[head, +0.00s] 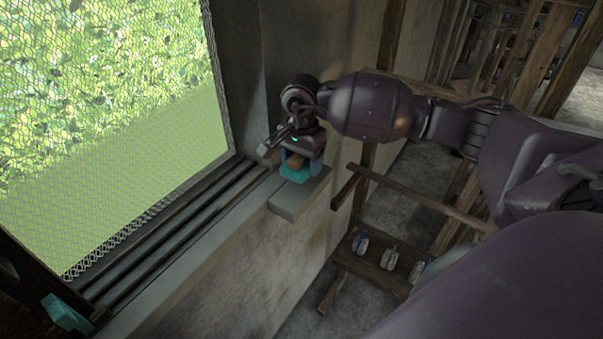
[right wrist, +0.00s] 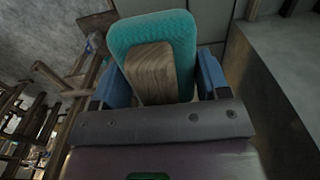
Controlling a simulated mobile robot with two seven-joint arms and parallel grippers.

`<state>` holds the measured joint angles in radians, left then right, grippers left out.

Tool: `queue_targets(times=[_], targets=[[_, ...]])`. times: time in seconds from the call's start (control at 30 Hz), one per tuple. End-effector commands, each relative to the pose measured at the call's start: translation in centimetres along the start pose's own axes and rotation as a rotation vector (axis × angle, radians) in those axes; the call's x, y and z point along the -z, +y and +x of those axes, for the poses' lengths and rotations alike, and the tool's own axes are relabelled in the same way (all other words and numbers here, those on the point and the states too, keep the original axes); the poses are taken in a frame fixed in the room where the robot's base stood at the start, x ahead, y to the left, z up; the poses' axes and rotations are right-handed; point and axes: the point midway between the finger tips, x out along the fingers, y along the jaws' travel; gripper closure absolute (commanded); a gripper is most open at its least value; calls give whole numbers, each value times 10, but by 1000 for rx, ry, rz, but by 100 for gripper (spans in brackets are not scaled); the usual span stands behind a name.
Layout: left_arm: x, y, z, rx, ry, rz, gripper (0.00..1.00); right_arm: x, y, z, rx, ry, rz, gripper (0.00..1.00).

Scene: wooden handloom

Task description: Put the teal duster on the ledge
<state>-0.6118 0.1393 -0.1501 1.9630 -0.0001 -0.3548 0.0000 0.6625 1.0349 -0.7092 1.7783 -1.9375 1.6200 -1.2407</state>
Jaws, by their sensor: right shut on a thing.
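The teal duster (head: 297,173) has a teal pad and a brown wooden handle. My right gripper (head: 295,158) is shut on its handle and holds it over the grey ledge (head: 288,205) by the window, pad down. I cannot tell whether the pad touches the ledge. In the right wrist view the duster's teal pad (right wrist: 182,45) shows behind the wooden handle, between the blue fingers of the right gripper (right wrist: 155,85). My left gripper is not in view.
A mesh window (head: 130,120) with dark sill rails stands at left. Another teal object (head: 66,313) sits at the lower left. A wooden frame with a board (head: 375,262) bearing several small shuttle-like items stands right of the wall. The sill between is clear.

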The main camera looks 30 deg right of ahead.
Motion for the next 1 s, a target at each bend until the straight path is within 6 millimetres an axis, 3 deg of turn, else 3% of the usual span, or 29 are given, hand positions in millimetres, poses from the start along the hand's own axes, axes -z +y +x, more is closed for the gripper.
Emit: queue_targets(times=[0.3,0.73,0.77,0.8,0.9,1.0], targets=[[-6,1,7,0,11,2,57,-3,5,40,-1,-1,-6,50],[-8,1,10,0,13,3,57,-4,5,45,0,0,-8,50],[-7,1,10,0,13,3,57,-4,5,44,0,0,-8,28],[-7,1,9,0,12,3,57,-4,5,44,0,0,-8,22],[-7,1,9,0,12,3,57,-4,5,43,0,0,-8,7],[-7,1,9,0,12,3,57,-4,5,43,0,0,-8,6]])
